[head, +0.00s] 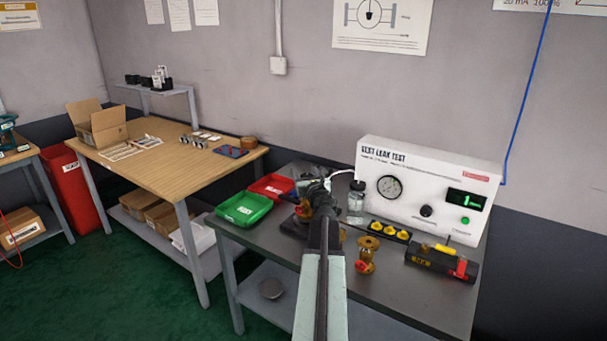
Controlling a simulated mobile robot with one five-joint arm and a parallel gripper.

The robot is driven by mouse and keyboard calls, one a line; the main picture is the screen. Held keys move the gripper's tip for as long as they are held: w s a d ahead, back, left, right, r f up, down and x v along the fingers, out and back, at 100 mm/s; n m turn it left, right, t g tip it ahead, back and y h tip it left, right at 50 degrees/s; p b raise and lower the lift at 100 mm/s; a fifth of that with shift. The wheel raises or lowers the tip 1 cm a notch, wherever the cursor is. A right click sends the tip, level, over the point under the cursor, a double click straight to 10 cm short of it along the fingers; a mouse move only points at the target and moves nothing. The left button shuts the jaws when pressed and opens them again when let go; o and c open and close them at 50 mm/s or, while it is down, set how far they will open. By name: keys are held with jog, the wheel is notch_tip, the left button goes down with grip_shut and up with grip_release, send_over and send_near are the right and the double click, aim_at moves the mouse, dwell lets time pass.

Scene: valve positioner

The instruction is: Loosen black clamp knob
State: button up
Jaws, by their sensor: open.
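My arm reaches from the bottom middle over the dark grey bench (400,291). My gripper (318,187) is at its far end, small and dark in the picture; its jaws are open. I cannot make out a black clamp knob there; the arm and gripper cover that spot. A round black knob (426,211) is on the front of the white leak test panel (415,180), to the right of and apart from my gripper.
A green tray (243,208) and a red tray (271,186) lie left of my gripper. To the right are a clear jar (356,203), a brass valve with a red handle (367,253), yellow caps in a black holder (389,231) and a black fixture (441,262). A wooden table (165,167) stands left.

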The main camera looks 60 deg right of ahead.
grip_shut()
jog(key=shift+n+t+y, duration=0.3)
jog(key=n+t+y, duration=0.2)
jog(key=y, duration=0.1)
jog(key=shift+w+a+n, duration=0.15)
jog(key=shift+a+n, duration=0.05)
jog(key=shift+n, duration=0.1)
jog(key=n+y, duration=0.1)
jog(key=y, duration=0.1)
jog(key=n+t+y, duration=0.1)
jog(key=n+y, duration=0.1)
jog(key=y, duration=0.1)
jog(key=a+n+t+y, duration=0.1)
jog(key=y, duration=0.1)
jog(key=shift+w+n, duration=0.2)
jog(key=shift+n, duration=0.1)
jog(key=n+y, duration=0.2)
jog(key=y, duration=0.1)
jog(key=a+n+y, duration=0.1)
jog(key=n+y, duration=0.1)
jog(key=y, duration=0.1)
jog(key=shift+a+y, duration=0.15)
jog(key=shift+y, duration=0.15)
jog(key=shift+s+a+n+g+y, duration=0.1)
jog(key=shift+a+n+g+y, duration=0.15)
jog(key=shift+n+g+y, duration=0.45)
jog(key=shift+s+a+n+g+y, duration=0.1)
jog(key=shift+a+n+g+y, duration=0.3)
jog(key=shift+y, duration=0.6)
jog(key=shift+d, duration=0.1)
